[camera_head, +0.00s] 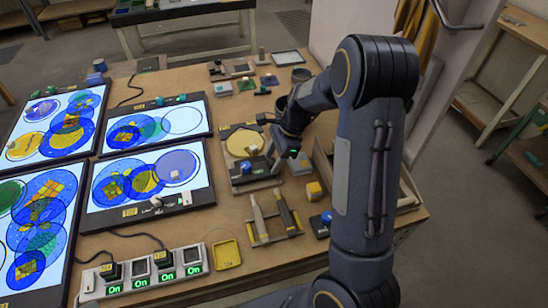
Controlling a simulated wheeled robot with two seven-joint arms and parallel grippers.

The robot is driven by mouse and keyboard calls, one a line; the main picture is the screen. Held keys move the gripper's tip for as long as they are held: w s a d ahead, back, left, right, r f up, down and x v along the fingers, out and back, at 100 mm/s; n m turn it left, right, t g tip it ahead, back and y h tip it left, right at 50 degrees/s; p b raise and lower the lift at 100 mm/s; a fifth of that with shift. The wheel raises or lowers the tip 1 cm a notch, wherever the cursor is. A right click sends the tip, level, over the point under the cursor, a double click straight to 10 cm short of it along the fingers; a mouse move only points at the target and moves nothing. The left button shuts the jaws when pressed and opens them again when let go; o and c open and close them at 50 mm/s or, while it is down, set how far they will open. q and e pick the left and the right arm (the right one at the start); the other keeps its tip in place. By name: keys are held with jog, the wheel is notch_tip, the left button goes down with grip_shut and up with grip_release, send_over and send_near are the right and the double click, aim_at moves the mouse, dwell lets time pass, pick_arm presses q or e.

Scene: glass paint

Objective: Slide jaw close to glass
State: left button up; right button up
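A yellow round glass (243,142) lies in a dark fixture right of the light panels. A dark grey jaw block (254,181) with a blue ball knob (247,167) sits just in front of the glass; I cannot tell whether they touch. My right gripper (283,149) is just to the right of the fixture, pointing down to the left, with a small green light on it. Its fingers are dark and small, and I cannot tell how far apart they are. My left gripper is not in view.
Lit panels with coloured glass discs (145,182) fill the left side. A power strip (145,274) is at the front left. My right arm covers the table's right side.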

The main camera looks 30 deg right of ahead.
jog(key=v, duration=0.7)
jog(key=shift+d+r, duration=0.2)
jog(key=shift+r, duration=0.2)
jog(key=s+a+r+n+t+y, duration=0.1)
jog(key=s+a+r+n, duration=0.25)
jog(key=s, duration=0.25)
jog(key=s+a+r+n+t, duration=0.1)
jog(key=s+a+r+n, duration=0.1)
jog(key=s+r+n, duration=0.25)
jog(key=s+a+f+n+t, duration=0.1)
jog(key=s+a+n, duration=0.2)
jog(key=s+n, duration=0.2)
jog(key=s+a+n+t+h, duration=0.1)
jog(key=s+a+n, duration=0.1)
jog(key=s+n, duration=0.4)
jog(key=shift+s+a+f+t, duration=0.35)
jog(key=shift+s+t, duration=0.05)
jog(key=shift+s, duration=0.35)
